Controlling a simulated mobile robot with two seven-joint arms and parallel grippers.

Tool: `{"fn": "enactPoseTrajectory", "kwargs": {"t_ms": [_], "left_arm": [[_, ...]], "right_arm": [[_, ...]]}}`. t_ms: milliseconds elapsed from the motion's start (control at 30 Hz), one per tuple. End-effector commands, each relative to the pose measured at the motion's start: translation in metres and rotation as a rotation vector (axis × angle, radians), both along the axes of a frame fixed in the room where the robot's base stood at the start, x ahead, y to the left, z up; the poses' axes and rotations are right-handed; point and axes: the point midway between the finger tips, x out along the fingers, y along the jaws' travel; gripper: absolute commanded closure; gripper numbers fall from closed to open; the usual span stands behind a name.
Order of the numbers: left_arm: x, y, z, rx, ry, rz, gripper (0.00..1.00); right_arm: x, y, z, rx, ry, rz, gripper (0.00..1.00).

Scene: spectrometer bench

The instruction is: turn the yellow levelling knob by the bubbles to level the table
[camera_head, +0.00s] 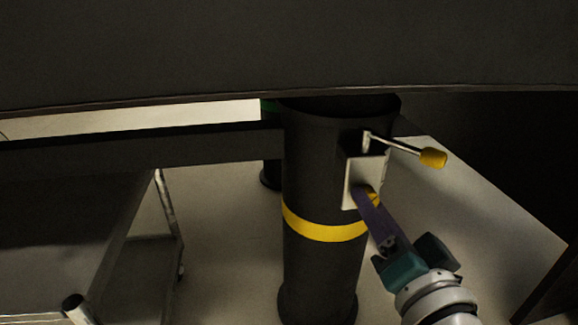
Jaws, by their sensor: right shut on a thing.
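The table (250,50) is a wide dark slab across the top, seen from its side. A thick black leg (318,265) with a yellow band stands under it. A pale plate (362,178) is fixed to the leg. At its lower edge shows a small bit of the yellow levelling knob (375,198), mostly hidden by my right gripper (368,197). My right gripper comes up from the lower right, its purple finger at the plate, and is shut on the knob. No bubbles show. My left gripper is out of view.
A bent metal lever with a yellow tip (433,158) sticks out to the right, just above my right gripper. A dark crossbar (140,145) runs left from the leg. A cart (60,250) with metal rails stands at lower left. Pale floor (465,205) is clear on the right.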

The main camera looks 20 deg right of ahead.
Motion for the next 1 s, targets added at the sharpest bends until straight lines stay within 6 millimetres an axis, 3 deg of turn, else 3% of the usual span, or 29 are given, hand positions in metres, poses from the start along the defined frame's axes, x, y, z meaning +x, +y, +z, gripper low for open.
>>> {"fn": "enactPoseTrajectory", "kwargs": {"t_ms": [533, 567, 800, 1000], "left_arm": [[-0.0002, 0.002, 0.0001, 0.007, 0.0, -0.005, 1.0], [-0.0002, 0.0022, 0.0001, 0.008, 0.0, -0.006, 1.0], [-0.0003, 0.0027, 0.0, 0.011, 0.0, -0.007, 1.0], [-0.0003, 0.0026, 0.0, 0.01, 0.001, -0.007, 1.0]], "right_arm": [[-0.0002, 0.0001, -0.0009, 0.029, -0.005, 0.001, 1.0], [-0.0002, 0.0001, -0.0009, 0.029, -0.005, 0.001, 0.58], [-0.0001, 0.0001, -0.0005, 0.029, -0.005, 0.0, 0.31], [-0.0001, 0.0001, -0.0003, 0.027, -0.006, 0.001, 0.3]]}}
